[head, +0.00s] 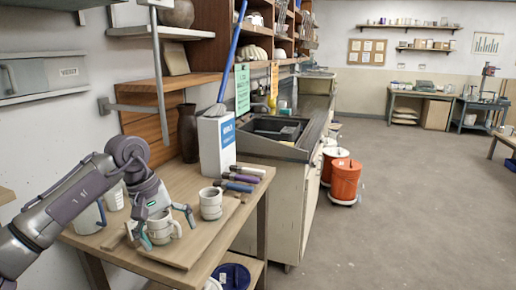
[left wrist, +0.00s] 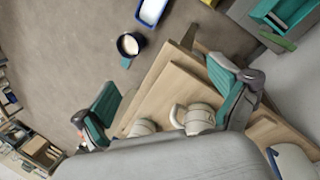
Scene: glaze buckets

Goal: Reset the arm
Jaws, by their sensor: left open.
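My left gripper (head: 168,230) hangs over the wooden table at the lower left of the head view, its fingers spread. A pale mug with a handle (head: 162,227) stands at the gripper, close to its fingers; I cannot tell whether they touch. A second pale banded cup (head: 211,204) stands just to the right, apart from the fingers. In the left wrist view the spread teal fingers of the left gripper (left wrist: 168,98) show, with a handled mug (left wrist: 199,117) and another cup (left wrist: 143,127) near the palm, partly hidden by my wrist. My right gripper is in neither view.
The wooden table (head: 245,195) holds a white box (head: 215,145), a dark vase (head: 188,133) and several dark-handled tools (head: 240,178). A sink counter (head: 290,185) stands beyond. An orange bucket (head: 345,178) and a white one stand on the floor. The floor at right is clear.

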